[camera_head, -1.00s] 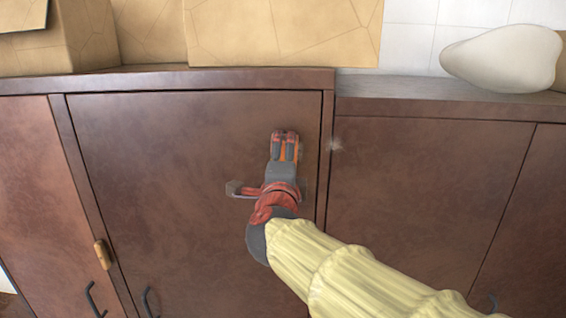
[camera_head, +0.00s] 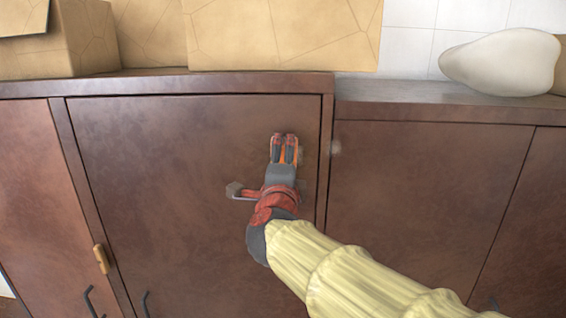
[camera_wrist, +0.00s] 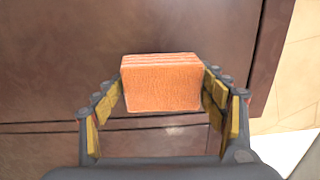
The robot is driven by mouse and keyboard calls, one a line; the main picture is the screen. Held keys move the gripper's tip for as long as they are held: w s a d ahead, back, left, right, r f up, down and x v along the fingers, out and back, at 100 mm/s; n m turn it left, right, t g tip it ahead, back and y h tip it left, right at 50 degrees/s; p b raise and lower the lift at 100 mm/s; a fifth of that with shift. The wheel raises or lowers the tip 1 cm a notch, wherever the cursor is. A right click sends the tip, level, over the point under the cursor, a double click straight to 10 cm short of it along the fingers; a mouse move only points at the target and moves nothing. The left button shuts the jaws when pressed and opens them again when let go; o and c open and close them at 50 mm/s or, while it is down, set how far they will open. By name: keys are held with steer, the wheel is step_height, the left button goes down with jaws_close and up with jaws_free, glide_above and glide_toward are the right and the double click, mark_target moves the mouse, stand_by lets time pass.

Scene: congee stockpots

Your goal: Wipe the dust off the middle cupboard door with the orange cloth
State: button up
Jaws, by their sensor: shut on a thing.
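The middle cupboard door (camera_head: 160,190) is a wide dark red-brown panel in the head view. My gripper (camera_head: 285,138) is at its upper right part, near the right edge. It is shut on the orange cloth (camera_wrist: 162,85), a folded block between the two fingers in the wrist view. Only a sliver of the cloth shows between the fingers in the head view. The cloth is at or close to the door face; I cannot tell whether it touches.
A wooden counter edge (camera_head: 200,85) runs above the door, with tan patterned boxes (camera_head: 280,35) on it. A pale rounded object (camera_head: 500,60) lies on the lower counter at right. A small tan block-like fitting (camera_head: 101,259) sits by the door's left edge. More doors flank both sides.

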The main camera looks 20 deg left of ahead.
mark_target(316, 153)
steer(key=shift+w+a, duration=0.15)
steer(key=shift+w, duration=0.55)
steer(key=shift+w+d+b, duration=0.2)
steer(key=shift+d+b, duration=0.25)
steer(key=shift+d, duration=0.45)
steer(key=shift+w+d+b, duration=0.15)
steer(key=shift+d+b, duration=0.25)
steer(key=shift+d, duration=0.5)
steer(key=shift+w+d+b, duration=0.45)
steer(key=shift+d+b, duration=0.45)
steer(key=shift+d, duration=0.85)
steer(key=shift+w+d+b, duration=0.5)
steer(key=shift+d+b, duration=0.35)
steer(key=shift+d, duration=0.95)
steer(key=shift+w+d+b, duration=0.45)
steer(key=shift+d+b, duration=0.45)
steer(key=shift+d, duration=0.85)
steer(key=shift+s+a+r+p, duration=0.1)
steer(key=shift+s+a+p, duration=0.05)
steer(key=shift+a+p, duration=0.4)
steer(key=shift+s+a+p, duration=0.2)
steer(key=shift+a+p, duration=0.1)
steer(key=shift+a, duration=0.4)
steer(key=shift+s+a+p, duration=0.15)
steer(key=shift+a+p, duration=0.15)
steer(key=shift+a, duration=0.35)
